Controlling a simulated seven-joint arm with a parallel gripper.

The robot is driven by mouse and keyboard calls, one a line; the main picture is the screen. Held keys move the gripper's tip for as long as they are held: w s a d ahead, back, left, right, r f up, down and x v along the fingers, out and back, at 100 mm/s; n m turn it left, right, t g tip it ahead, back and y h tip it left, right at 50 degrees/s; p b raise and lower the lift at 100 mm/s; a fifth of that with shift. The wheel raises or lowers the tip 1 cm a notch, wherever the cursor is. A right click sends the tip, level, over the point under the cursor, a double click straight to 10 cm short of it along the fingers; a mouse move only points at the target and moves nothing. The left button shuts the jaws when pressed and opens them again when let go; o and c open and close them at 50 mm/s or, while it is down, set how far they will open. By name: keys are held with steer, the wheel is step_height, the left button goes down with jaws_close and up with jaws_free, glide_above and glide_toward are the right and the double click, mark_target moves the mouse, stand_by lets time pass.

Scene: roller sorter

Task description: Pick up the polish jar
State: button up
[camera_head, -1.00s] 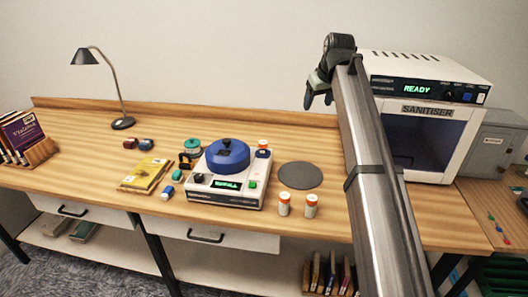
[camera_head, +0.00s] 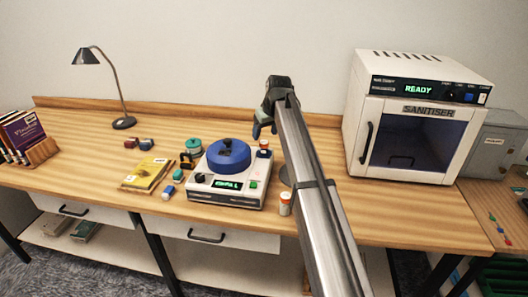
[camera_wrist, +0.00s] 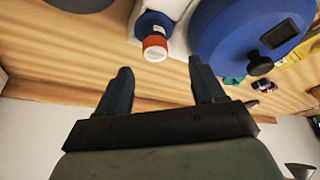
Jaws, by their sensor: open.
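No label reading polish is legible, so I cannot tell for sure which container is the polish jar. A small white jar with an orange-red lid (camera_head: 264,146) stands upright at the back right corner of the white machine. In the wrist view the lidded jar (camera_wrist: 155,46) sits by a blue part, just beyond my fingertips. A similar jar (camera_head: 285,203) stands at the machine's front right. My gripper (camera_head: 264,130) is above and behind the machine's back right corner. In the wrist view my gripper (camera_wrist: 161,78) has its two dark fingers apart with nothing between them.
The white machine (camera_head: 235,198) carries a large blue round lid (camera_head: 228,155). A teal-topped container (camera_head: 193,146), a yellow book (camera_head: 150,172) and small coloured items lie to its left. The sanitiser (camera_head: 425,112) stands right, door closed. My arm hides most of the dark round pad.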

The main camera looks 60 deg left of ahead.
mark_target(264, 142)
steer(key=shift+w+x, duration=0.15)
steer(key=shift+x, duration=1.6)
steer(key=shift+w+x, duration=0.2)
steer(key=shift+x, duration=1.55)
steer(key=shift+d, duration=0.1)
steer(key=shift+c, duration=0.4)
steer(key=c, duration=1.1)
